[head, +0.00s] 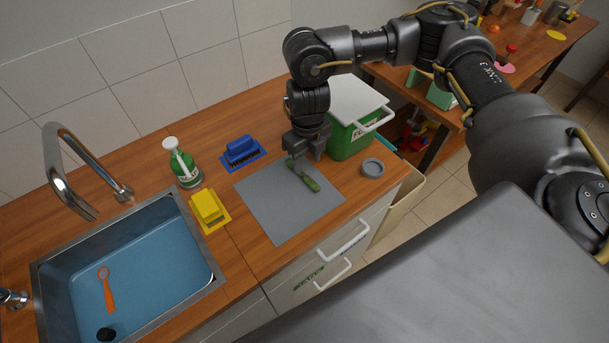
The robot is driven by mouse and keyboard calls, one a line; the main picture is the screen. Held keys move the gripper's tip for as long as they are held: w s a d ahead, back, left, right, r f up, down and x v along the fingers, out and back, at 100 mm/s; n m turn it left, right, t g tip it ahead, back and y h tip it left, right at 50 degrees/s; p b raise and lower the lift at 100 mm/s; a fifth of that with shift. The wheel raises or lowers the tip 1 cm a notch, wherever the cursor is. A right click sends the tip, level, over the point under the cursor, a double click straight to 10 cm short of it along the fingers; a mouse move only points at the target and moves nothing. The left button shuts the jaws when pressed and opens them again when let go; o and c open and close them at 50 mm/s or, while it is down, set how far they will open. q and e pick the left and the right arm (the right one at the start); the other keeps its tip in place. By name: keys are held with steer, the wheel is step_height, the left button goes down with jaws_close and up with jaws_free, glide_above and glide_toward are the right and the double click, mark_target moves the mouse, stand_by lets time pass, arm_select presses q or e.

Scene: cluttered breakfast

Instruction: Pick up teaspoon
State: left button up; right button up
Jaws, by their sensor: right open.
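A small green utensil (304,176), which may be the teaspoon, lies diagonally on a grey mat (270,218) on the wooden counter. My right gripper (306,158) points down at the upper end of the green utensil, open, with its fingers very close to it. I cannot tell whether they touch it. An orange utensil with a rounded head (107,288) lies in the blue-bottomed sink at the left. My left gripper is not in view.
A green bin with a white lid (352,135) stands just right of my right gripper. A small grey round dish (372,168) is right of the mat.

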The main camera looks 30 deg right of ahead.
mark_target(308, 178)
steer(key=shift+s+f+p, duration=0.15)
steer(key=shift+f+p, duration=0.15)
steer(key=shift+f, duration=1.3)
steer(key=shift+s+f+p, duration=0.15)
steer(key=shift+f+p, duration=0.15)
steer(key=shift+f, duration=1.3)
steer(key=shift+c, duration=0.3)
jaws_close()
